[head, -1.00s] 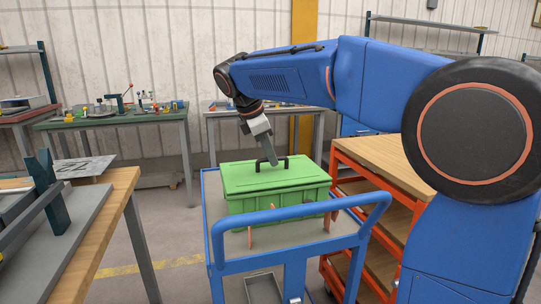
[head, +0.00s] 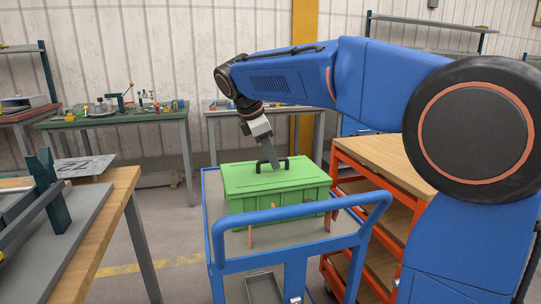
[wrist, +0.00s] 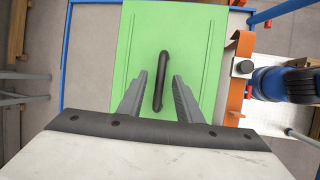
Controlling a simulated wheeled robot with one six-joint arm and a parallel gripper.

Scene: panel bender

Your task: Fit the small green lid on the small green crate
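The small green lid (head: 243,177) lies flat on top of the small green crate (head: 280,202), which stands on the blue trolley. Its edges look lined up with the crate's rim in the head view, though the far side is hidden. The lid has a black bar handle (head: 262,162) on top. My gripper (head: 275,164) points down at this handle. In the wrist view my gripper (wrist: 159,78) is open, with one finger on each side of the handle (wrist: 163,62) and a visible gap on both sides. The lid (wrist: 205,40) fills the middle of that view.
The blue trolley (head: 228,280) has a raised push rail in front of the crate. Orange-brown pieces (head: 327,221) stand beside the crate. A wooden-topped orange cart (head: 385,152) is close on the right. A wood-edged workbench (head: 105,215) is at left.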

